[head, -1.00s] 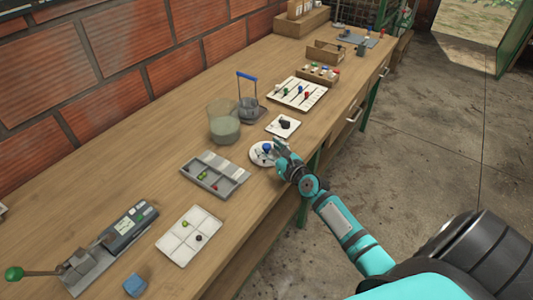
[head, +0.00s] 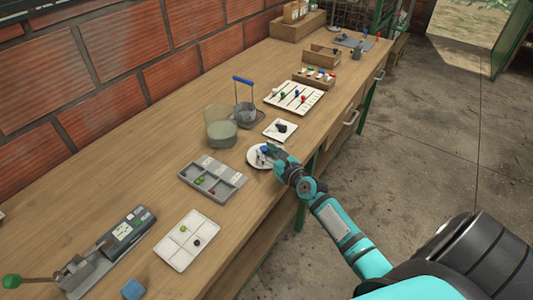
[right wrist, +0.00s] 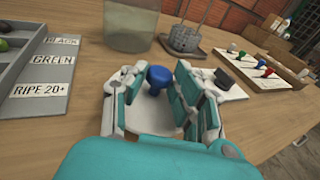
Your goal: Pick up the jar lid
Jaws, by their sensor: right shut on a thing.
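The jar lid (head: 255,158) looks like a round white disc with a blue knob, near the bench's front edge. In the right wrist view, the blue knob (right wrist: 158,76) stands between my fingers, with the pale disc (right wrist: 150,120) below it. My right gripper (head: 269,155) is shut on the lid and hides part of it in the head view. I cannot tell whether the disc touches the bench. The glass jar (head: 219,130) stands just behind and left of the lid, with cloudy greenish contents. My left gripper is not in view.
A grey sorting tray (head: 207,190) lies left of the lid and a small white plate (head: 292,126) with a dark object lies to its right. A blue-handled basket (head: 247,112) stands behind. A white sectioned tray (head: 187,239) and blue cube (head: 133,289) lie nearer.

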